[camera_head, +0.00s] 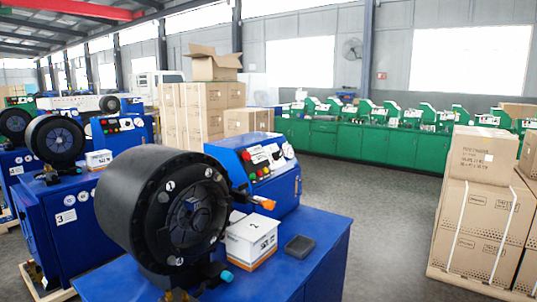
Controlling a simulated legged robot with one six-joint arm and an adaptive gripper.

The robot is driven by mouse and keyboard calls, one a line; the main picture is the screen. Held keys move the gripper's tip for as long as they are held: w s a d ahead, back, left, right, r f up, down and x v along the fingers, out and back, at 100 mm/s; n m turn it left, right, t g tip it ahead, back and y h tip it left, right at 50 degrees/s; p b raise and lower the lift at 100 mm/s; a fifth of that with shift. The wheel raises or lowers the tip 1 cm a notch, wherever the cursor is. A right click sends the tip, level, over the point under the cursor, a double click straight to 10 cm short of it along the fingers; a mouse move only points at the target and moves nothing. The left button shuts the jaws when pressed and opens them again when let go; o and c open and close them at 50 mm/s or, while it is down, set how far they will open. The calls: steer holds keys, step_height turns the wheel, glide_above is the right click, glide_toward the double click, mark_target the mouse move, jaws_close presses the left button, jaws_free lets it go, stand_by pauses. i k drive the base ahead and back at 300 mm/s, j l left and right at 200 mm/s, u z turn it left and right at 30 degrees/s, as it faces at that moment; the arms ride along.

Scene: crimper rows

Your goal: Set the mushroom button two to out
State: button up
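The nearest blue crimper (320,240) has a slanted control panel (265,158) on its right side. A red button (245,155) sits at the panel's upper left, with green and red ones below it. It may be the mushroom button, but it is too small to tell whether it is in or out. No clear number two shows on this panel. The crimpers behind it carry a "3" plate (66,217) and a "4" plate (16,170). My gripper is not in view.
The black crimping head (140,205) stands left of the panel. An orange-tipped part (266,203), a white box (252,240) and a dark tray (299,246) are in front of it. Stacked cartons (480,200) stand right. Grey floor (385,210) between is clear.

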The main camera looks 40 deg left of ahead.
mark_target(247, 156)
steer(key=i+u, duration=0.1)
steer(key=i, duration=1.35)
steer(key=i+u, duration=0.35)
steer(key=i+l+u, duration=0.1)
steer(key=u, duration=0.25)
steer(key=i+l+u, duration=0.3)
steer(key=i+j, duration=0.05)
steer(key=j, duration=0.05)
